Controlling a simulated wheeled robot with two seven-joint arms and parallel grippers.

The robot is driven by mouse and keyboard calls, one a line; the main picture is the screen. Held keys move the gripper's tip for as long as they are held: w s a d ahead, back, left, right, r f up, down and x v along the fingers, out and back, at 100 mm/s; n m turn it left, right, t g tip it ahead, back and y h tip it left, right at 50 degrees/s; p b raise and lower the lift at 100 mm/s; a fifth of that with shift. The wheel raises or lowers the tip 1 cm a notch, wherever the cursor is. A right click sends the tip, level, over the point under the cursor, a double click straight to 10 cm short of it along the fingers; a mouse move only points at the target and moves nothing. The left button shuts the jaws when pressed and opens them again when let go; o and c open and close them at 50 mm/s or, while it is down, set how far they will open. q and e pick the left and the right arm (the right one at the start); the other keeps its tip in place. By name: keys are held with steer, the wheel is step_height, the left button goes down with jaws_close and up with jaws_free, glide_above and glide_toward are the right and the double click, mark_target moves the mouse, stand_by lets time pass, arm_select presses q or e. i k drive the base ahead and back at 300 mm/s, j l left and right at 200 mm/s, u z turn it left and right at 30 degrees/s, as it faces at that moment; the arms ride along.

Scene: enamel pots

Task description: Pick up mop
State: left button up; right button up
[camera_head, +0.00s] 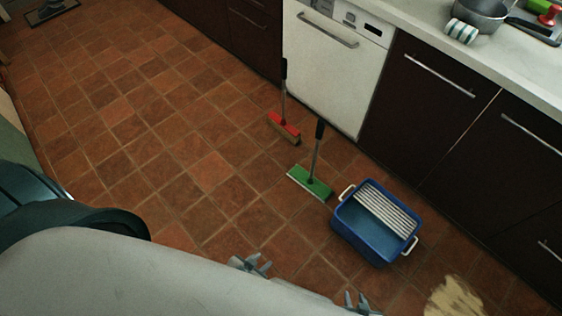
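A mop with a flat green head (310,183), a grey pole and a black grip stands on the tiled floor, left of a blue bucket (366,243). A similar tool with a red head and tan bristles (284,128) stands behind it, near the white dishwasher. My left gripper (258,265) is low in the picture, in front of the mop and apart from it, with its fingers spread and nothing between them. My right gripper (360,303) is at the bottom edge, partly cut off, with its fingertips apart and empty.
The blue bucket has white handles and a ribbed white insert. A tan spill (455,297) lies on the floor at the lower right. Dark cabinets (425,100) and the dishwasher (333,70) line the right side.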

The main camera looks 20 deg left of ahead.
mark_target(307, 180)
steer(key=u, duration=0.35)
steer(key=z, duration=0.9)
steer(key=u, duration=0.9)
steer(key=i+j, duration=0.2)
steer(key=i, duration=0.25)
steer(key=i+j, duration=0.2)
steer(key=i, duration=0.25)
steer(key=i+j, duration=0.2)
steer(key=i, duration=0.2)
